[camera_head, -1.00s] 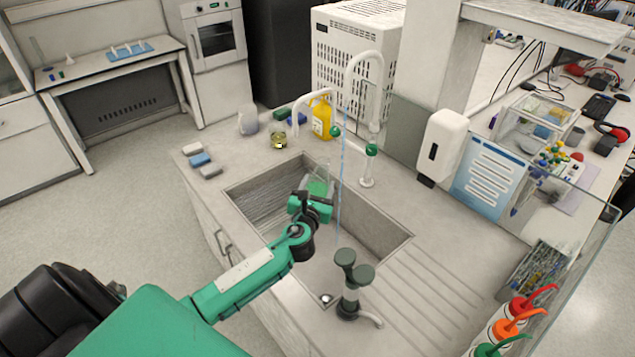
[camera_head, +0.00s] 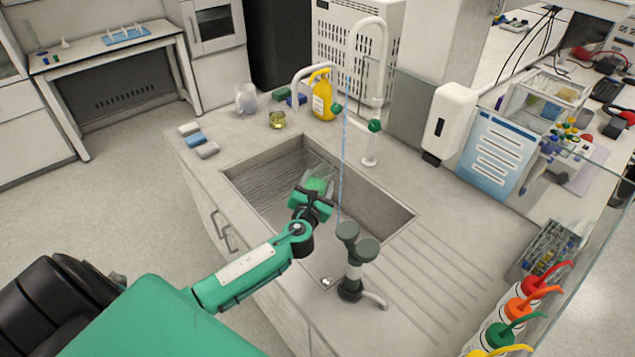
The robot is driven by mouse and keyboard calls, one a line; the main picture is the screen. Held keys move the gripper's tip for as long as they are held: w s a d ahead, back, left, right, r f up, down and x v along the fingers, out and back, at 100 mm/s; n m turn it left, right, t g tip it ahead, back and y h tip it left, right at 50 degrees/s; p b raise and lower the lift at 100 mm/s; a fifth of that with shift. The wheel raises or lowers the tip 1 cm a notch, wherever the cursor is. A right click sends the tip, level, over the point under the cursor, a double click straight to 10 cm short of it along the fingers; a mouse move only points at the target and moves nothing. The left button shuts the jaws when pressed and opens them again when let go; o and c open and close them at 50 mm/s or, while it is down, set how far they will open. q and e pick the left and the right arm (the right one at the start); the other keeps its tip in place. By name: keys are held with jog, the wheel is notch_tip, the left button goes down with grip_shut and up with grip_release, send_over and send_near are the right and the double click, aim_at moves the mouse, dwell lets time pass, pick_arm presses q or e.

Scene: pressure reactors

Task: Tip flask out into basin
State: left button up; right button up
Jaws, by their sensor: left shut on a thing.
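My left gripper (camera_head: 316,192) is over the basin (camera_head: 382,193) of the sink, shut on a small flask (camera_head: 320,182) with green contents. The flask is partly hidden by the green fingers, and its exact tilt is hard to make out. The gripper and flask are near the middle of the basin, left of a thin blue stream that comes down from the tall white tap (camera_head: 369,100). My right gripper is not in view.
A yellow bottle (camera_head: 322,97), a small beaker with yellow liquid (camera_head: 277,119) and a clear jug (camera_head: 246,99) stand behind the basin. A grey eyewash fitting (camera_head: 352,268) stands at the front right. The ribbed drainboard (camera_head: 455,255) is clear.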

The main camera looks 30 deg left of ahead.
pick_arm(q)
jog(key=shift+m, duration=0.6)
notch_tip(320, 180, down, 4)
jog(key=b, duration=0.3)
jog(key=shift+f, duration=0.1)
jog(key=shift+s+a+f+m, duration=0.1)
jog(key=shift+a+m, duration=0.25)
jog(key=shift+m, duration=0.05)
jog(key=shift+s+a+f+m, duration=0.1)
jog(key=shift+a+f+m, duration=0.1)
jog(key=shift+a+m, duration=0.1)
jog(key=s+a+r+m+p, duration=0.1)
jog(key=a+r+m+p, duration=0.3)
jog(key=m+p, duration=0.8)
jog(key=shift+s+a+r+m, duration=0.15)
jog(key=shift+s+a+m, duration=0.35)
jog(key=shift+m, duration=1.1)
jog(key=shift+w+a, duration=0.1)
jog(key=shift+w, duration=0.05)
